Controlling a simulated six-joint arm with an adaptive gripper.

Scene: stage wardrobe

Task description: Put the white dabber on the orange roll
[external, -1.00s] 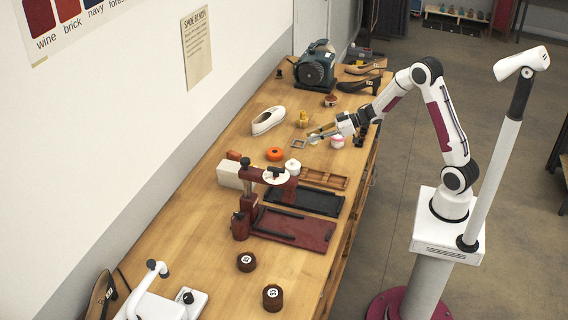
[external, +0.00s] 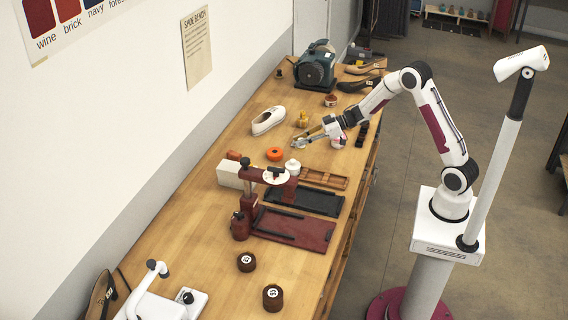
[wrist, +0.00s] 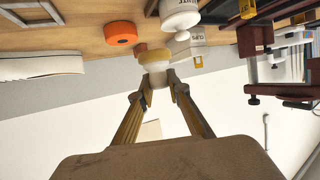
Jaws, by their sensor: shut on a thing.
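The white dabber (wrist: 157,73), with a cream-yellow round end, is held between the fingertips of my gripper (wrist: 158,86) in the wrist view. My gripper (external: 300,142) is shut on its white handle, and the round end points away from the gripper. The orange roll (external: 275,153) lies on the bench, left of and a little nearer than the gripper in the external view. In the wrist view the orange roll (wrist: 120,34) shows its dark centre hole, left of the dabber and apart from it. Nothing is seen on top of the roll.
A white jar (external: 292,167) stands close to the roll. A dark red press (external: 246,203), a white box (external: 230,174) and a wooden tray (external: 324,178) are on the near side. A square frame (wrist: 30,12) lies nearby.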

